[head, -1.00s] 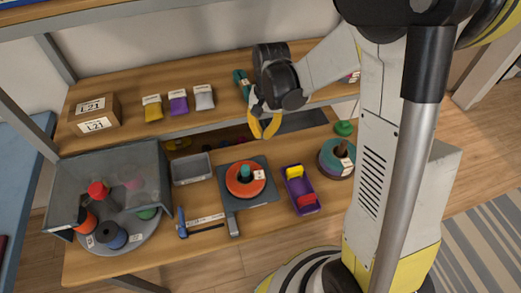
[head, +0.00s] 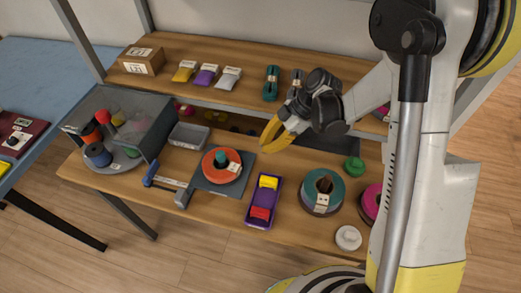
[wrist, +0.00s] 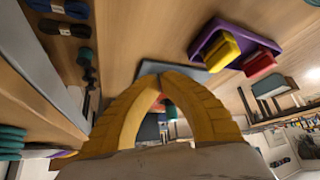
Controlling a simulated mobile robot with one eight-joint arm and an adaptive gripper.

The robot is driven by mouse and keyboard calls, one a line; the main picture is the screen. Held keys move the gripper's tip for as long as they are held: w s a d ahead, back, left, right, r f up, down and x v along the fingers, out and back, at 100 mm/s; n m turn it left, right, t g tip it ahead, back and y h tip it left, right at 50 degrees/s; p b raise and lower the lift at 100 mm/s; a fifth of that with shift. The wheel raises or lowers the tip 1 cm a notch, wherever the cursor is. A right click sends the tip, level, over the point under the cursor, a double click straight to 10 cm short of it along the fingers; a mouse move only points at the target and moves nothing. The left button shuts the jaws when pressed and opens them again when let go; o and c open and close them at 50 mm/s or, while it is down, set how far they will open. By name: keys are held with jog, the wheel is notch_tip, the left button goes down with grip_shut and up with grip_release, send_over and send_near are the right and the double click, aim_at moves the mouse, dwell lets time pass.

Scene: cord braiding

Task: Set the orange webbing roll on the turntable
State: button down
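The orange webbing roll (head: 209,167), a flat orange-red disc with a teal core and a white label, lies on a dark square plate (head: 237,184) on the lower bench. A grey round turntable (head: 120,164) stands at the bench's left, with several spools on it and a clear box-like cover (head: 150,122) over part of it. My gripper (head: 265,146) is above the bench, behind and right of the orange roll, apart from it. Its yellow fingers (wrist: 168,74) meet at their tips in the wrist view, with nothing held.
A purple tray (head: 251,212) with yellow and red pieces is right of the plate. A teal roll (head: 324,208), magenta roll (head: 371,203) and white round item (head: 348,238) are farther right. An upper shelf (head: 195,50) stands behind.

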aim_at(236, 158)
jog(key=a+b, duration=0.1)
jog(key=a, duration=0.2)
jog(key=s+a+b, duration=0.1)
jog(key=a, duration=0.3)
jog(key=a+f+b, duration=0.1)
jog(key=a, duration=0.2)
jog(key=shift+s+a, duration=0.15)
jog(key=shift+s, duration=0.25)
jog(key=shift+f+b, duration=0.3)
jog(key=shift+b, duration=0.15)
jog(key=shift+w+d, duration=0.1)
jog(key=shift+d, duration=0.85)
